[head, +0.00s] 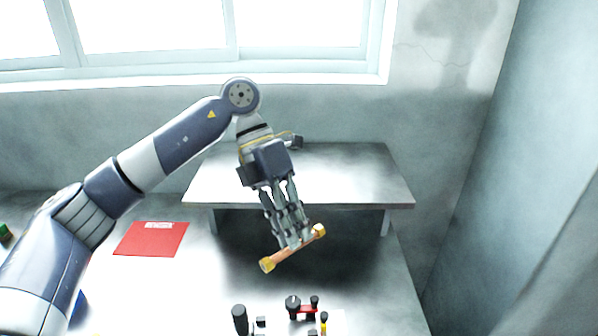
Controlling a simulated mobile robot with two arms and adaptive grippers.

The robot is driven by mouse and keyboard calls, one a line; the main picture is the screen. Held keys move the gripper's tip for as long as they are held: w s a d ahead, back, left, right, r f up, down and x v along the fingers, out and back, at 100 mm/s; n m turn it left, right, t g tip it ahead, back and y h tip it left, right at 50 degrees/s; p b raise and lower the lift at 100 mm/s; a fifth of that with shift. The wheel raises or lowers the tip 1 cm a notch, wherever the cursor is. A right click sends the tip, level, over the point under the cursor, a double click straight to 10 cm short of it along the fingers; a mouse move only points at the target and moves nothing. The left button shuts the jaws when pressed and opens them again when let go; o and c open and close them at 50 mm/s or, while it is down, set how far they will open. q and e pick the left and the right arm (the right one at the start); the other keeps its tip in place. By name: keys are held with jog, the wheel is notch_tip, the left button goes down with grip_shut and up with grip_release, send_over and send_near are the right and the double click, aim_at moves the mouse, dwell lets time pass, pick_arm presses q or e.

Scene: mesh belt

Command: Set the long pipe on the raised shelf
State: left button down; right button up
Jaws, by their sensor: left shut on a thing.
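The long pipe (281,256) is copper-coloured with a brass-yellow fitting at each end. My left gripper (293,240) is shut on it near its middle and points downward. The pipe is tilted in the picture, its right end higher. It shows in front of and below the front edge of the raised shelf (345,175); its exact height over the table is hard to tell. The shelf is a grey metal top on short legs at the back of the table, and its visible top is bare. My right gripper is not in view.
A red sheet (151,239) lies on the table at left. Black-handled tools (240,318) and a red-and-black item (301,308) stand at the front, below the pipe. A wall closes off the right side, and a window is behind the shelf.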

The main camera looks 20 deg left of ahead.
pick_arm(q)
jog(key=w+a+r+n+t+b, duration=0.15)
jog(key=a+n+t, duration=0.3)
jog(key=n, duration=0.45)
jog(key=n+t+y+p, duration=0.3)
jog(key=n+t+p, duration=0.15)
jog(key=n, duration=0.55)
send_near(298, 179)
jog(key=shift+w+d+f, duration=0.3)
jog(key=shift+w, duration=0.25)
jog(key=shift+w+d+f, duration=0.25)
jog(key=shift+w+d, duration=0.05)
jog(key=shift+w, duration=0.25)
notch_tip(298, 179, down, 4)
jog(key=shift+r+t+p, duration=0.15)
jog(key=shift+t+p, duration=0.15)
jog(key=shift+p, duration=0.15)
jog(key=c, duration=1.9)
grip_release()
jog(key=shift+r, duration=0.1)
